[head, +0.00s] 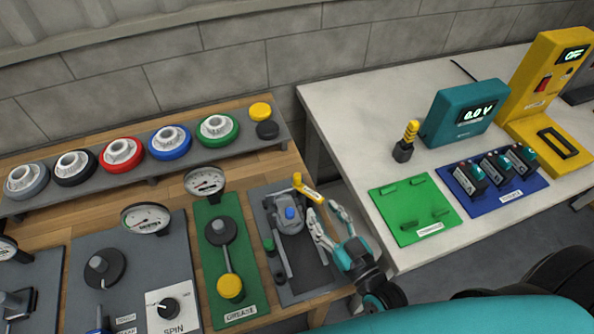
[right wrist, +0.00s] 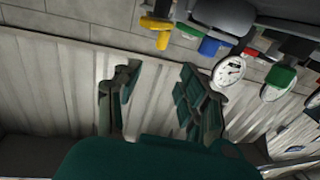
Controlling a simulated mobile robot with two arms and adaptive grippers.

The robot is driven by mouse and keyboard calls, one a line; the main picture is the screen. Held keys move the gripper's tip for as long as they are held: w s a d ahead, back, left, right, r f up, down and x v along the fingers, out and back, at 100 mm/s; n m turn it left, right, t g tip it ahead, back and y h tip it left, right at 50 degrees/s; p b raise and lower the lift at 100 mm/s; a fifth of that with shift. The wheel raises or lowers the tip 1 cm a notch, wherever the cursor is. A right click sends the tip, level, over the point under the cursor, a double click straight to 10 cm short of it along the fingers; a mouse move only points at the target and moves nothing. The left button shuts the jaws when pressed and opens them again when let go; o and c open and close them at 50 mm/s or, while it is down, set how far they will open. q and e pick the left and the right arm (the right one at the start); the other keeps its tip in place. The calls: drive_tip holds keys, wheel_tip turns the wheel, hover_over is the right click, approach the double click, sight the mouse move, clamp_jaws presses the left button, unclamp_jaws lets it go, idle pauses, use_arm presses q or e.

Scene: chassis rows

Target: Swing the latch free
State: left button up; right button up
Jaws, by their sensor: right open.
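A yellow latch lever (head: 307,189) sits at the top right of a dark grey fixture plate (head: 307,281). On that plate is a grey housing (head: 290,217) with a blue button (head: 291,212). My right gripper (head: 323,208) is open, just below and to the right of the lever and apart from it as far as I can tell. In the right wrist view, the yellow lever (right wrist: 156,24) is beyond the two spread fingers (right wrist: 160,80), with nothing between them. My left gripper is not in view.
Left of the fixture is a green grease panel (head: 240,312) with a gauge (head: 205,181) behind it. A white table (head: 345,120) on the right holds a green plate (head: 385,205), a blue plate (head: 465,203) and a teal voltmeter (head: 440,128). A gap separates the benches.

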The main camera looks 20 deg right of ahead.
sight(299, 178)
drive_tip(key=w+a, duration=0.1)
drive_tip(key=w, duration=0.3)
drive_tip(key=w+p, duration=0.1)
drive_tip(key=w, duration=0.3)
drive_tip(key=w+a, duration=0.1)
drive_tip(key=w, duration=0.3)
drive_tip(key=shift+w+a+f+p, duration=0.1)
drive_tip(key=shift+w+a+p, duration=0.2)
drive_tip(key=shift+w+p, duration=0.1)
clamp_jaws()
